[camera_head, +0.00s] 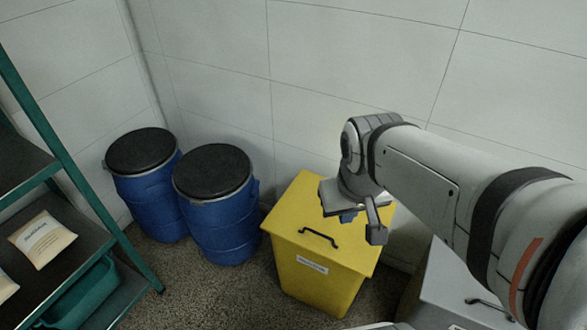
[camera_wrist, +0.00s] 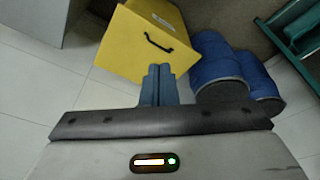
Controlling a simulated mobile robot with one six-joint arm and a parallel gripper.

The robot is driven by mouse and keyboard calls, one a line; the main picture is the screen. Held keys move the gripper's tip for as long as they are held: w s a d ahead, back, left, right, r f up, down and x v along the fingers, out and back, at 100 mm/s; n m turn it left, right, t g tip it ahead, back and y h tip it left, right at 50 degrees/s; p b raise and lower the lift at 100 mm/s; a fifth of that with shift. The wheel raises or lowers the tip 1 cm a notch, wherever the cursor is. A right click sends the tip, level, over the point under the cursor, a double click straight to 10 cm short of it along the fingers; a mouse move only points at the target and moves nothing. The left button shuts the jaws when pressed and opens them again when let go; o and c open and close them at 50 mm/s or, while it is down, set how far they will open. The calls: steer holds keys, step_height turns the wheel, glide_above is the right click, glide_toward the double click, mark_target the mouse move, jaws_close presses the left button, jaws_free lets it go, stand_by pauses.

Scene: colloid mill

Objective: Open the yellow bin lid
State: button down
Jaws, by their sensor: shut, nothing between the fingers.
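The yellow bin (camera_head: 316,268) stands on the floor against the wall, with its flat yellow lid (camera_head: 305,210) lying shut on top. A dark handle (camera_head: 319,237) sits on the lid near its front edge. In the wrist view the yellow bin (camera_wrist: 128,48) is at the top, and its handle (camera_wrist: 159,42) shows beyond my fingers. My gripper (camera_wrist: 159,72) is shut and empty, its two blue-grey fingers together. In the head view my gripper (camera_head: 348,216) is over the back right part of the lid, apart from the handle. My wrist hides part of the lid there.
Two blue drums with black lids (camera_head: 212,171) (camera_head: 141,151) stand left of the bin. A green-framed shelf (camera_head: 70,190) with a labelled bag (camera_head: 42,239) and a green crate (camera_head: 85,296) is at the left. A grey cabinet (camera_head: 440,290) stands right of the bin.

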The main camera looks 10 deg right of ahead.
steer(key=w+d+f+n+h+b, duration=0.2)
steer(key=w+f+n+b, duration=0.1)
steer(key=f, duration=0.2)
steer(key=w+d+f+n+h+b, duration=0.1)
steer(key=w+d+f+n+b, duration=0.15)
steer(key=f+n, duration=0.2)
steer(key=n+t+h+b, duration=0.1)
steer(key=n+t+b, duration=0.2)
steer(key=n+b, duration=1.3)
glide_toward(314, 238)
steer(key=f+n, duration=0.1)
steer(key=w+d+f+n+p, duration=0.1)
steer(key=n, duration=0.1)
steer(key=w+d+f+n+p, duration=0.1)
steer(key=f, duration=0.1)
steer(key=shift+w+n, duration=0.25)
steer(key=shift+n, duration=0.1)
